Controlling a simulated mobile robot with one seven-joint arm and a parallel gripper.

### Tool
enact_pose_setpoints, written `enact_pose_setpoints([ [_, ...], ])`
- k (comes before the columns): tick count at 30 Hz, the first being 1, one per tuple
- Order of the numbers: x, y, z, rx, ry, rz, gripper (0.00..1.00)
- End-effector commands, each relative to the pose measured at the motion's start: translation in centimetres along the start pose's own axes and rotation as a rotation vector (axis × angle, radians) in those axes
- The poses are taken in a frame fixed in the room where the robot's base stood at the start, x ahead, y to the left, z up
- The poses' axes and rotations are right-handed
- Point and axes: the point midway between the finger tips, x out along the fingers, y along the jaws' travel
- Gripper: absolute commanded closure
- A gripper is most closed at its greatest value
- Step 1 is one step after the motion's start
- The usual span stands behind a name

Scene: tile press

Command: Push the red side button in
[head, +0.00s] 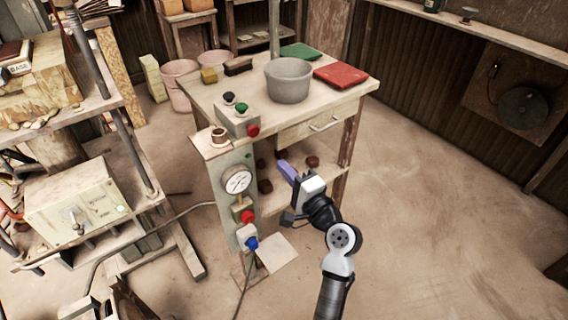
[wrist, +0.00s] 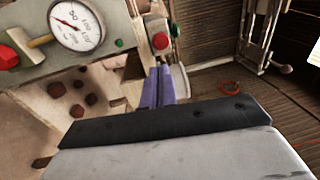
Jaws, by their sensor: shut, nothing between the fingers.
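A red button (head: 253,131) sits on the side of the grey control box (head: 236,119) on the table top; it also shows in the wrist view (wrist: 160,41). A second red button or knob (head: 247,216) is on the upright gauge panel (head: 228,181), and in the wrist view it is at the left edge (wrist: 8,57). My gripper (head: 285,166) is shut and empty, with purple fingers. In the head view it is below and right of the control box. In the wrist view the fingertips (wrist: 159,70) appear just below the control box's red button, apparently apart from it.
A black and a green knob (head: 242,108) top the control box. A round dial gauge (head: 237,179) and a blue plug (head: 251,243) are on the panel. A drawer (head: 318,125) and a shelf with dark lumps are close to my gripper. The floor at right is clear.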

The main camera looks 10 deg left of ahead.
Motion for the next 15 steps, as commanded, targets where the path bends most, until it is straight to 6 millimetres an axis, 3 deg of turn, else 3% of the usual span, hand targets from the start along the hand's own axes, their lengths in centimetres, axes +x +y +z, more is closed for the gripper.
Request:
enact_pose_setpoints([
  [9,7.1,-0.4,0.1,0.001,-0.004,-0.001,1.00],
  [15,10.1,-0.3,0.0,0.000,-0.001,-0.001,1.00],
])
